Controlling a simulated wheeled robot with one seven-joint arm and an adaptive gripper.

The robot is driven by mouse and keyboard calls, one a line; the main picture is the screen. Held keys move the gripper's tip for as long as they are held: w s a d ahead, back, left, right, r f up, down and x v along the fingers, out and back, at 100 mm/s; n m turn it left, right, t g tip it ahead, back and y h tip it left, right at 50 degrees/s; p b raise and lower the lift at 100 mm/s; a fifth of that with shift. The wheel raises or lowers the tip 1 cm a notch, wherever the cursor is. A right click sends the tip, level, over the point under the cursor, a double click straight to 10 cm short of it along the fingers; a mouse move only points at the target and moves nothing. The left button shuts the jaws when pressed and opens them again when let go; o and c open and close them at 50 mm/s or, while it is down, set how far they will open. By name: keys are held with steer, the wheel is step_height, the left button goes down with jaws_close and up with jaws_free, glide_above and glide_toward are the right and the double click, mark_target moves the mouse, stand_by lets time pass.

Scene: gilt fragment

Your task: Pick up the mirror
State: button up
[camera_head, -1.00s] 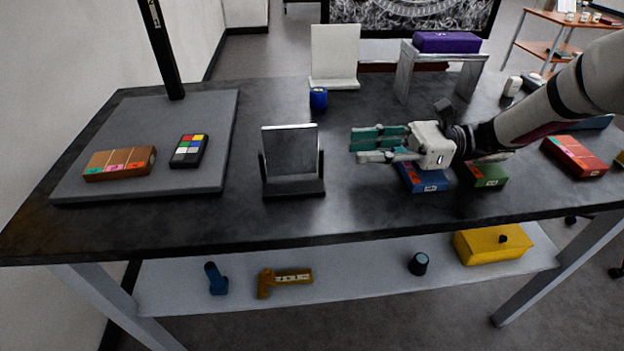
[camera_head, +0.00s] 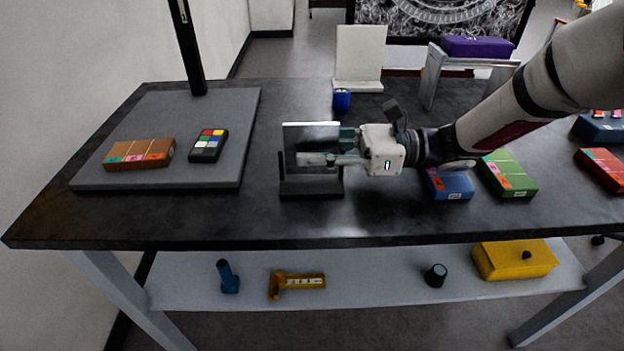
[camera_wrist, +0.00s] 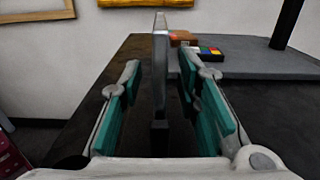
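The mirror (camera_head: 309,135) is a thin upright rectangular panel standing in a dark stand (camera_head: 311,187) near the middle of the table. My gripper (camera_head: 322,150) reaches it from the right, with one finger in front of the panel and the other behind it. In the wrist view the mirror (camera_wrist: 160,65) is seen edge-on between the two teal-padded fingers of my gripper (camera_wrist: 159,78). Gaps show on both sides, so the fingers are open and apart from it. The far finger is partly hidden behind the mirror.
A grey board (camera_head: 225,165) at left holds a brown box (camera_head: 140,154), a colour chart (camera_head: 208,146) and a dark post (camera_head: 188,50). Blue (camera_head: 449,184) and green (camera_head: 508,174) boxes lie under and right of my arm. A blue cup (camera_head: 341,99) and white stand (camera_head: 360,60) are behind.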

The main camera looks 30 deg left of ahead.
steer(key=shift+s+a, duration=0.1)
steer(key=shift+a, duration=0.1)
jaws_close()
steer(key=shift+r, duration=0.2)
